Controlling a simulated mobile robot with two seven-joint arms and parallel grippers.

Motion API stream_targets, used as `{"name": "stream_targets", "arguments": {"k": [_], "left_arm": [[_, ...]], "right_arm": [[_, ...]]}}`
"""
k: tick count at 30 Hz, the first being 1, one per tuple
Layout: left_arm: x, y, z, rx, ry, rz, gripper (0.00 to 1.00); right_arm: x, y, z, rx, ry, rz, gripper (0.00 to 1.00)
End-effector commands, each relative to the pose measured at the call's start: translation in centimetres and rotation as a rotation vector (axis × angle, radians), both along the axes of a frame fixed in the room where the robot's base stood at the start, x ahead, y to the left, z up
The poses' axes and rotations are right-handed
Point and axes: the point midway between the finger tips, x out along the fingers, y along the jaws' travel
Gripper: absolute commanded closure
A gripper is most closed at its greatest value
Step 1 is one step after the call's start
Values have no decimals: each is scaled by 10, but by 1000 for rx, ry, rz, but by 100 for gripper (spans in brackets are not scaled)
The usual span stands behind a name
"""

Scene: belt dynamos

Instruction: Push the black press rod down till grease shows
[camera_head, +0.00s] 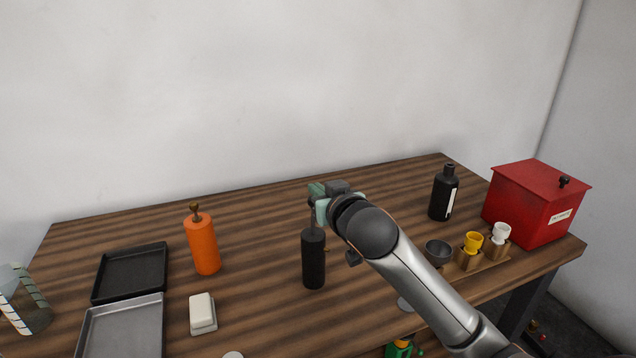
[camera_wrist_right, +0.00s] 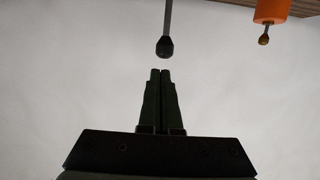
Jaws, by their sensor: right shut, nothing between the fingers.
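The black grease dispenser (camera_head: 313,262) stands upright on the table in the head view. Its thin grey press rod (camera_head: 312,217) rises from the top. In the wrist view, which looks upside down, the rod (camera_wrist_right: 168,15) ends in a black knob (camera_wrist_right: 165,47). My right gripper (camera_head: 314,198) is shut and empty, fingers pointing down over the rod. In the wrist view its fingertips (camera_wrist_right: 160,72) lie just short of the knob, with a small gap in the picture. My left gripper is not in view.
An orange dispenser (camera_head: 204,246) with a brown knob stands to the left. Dark (camera_head: 100,281) and grey (camera_head: 90,322) trays and a white block (camera_head: 203,313) lie left. A black bottle (camera_head: 441,196), grey bowl (camera_head: 437,252), cups on a wooden stand (camera_head: 468,262) and red box (camera_head: 531,207) stand right.

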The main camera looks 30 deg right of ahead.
Motion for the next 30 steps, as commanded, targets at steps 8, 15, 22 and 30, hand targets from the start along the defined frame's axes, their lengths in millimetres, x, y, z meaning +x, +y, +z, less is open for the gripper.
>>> {"name": "stream_targets", "arguments": {"k": [8,15,22,30], "left_arm": [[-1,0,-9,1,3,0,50],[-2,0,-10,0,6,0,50],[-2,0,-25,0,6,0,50],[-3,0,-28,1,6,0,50]], "right_arm": [[-4,3,-7,-1,-1,0,100],[-4,2,-7,-1,0,0,100],[-4,3,-48,4,9,1,100],[-4,3,-63,1,9,0,100]]}}
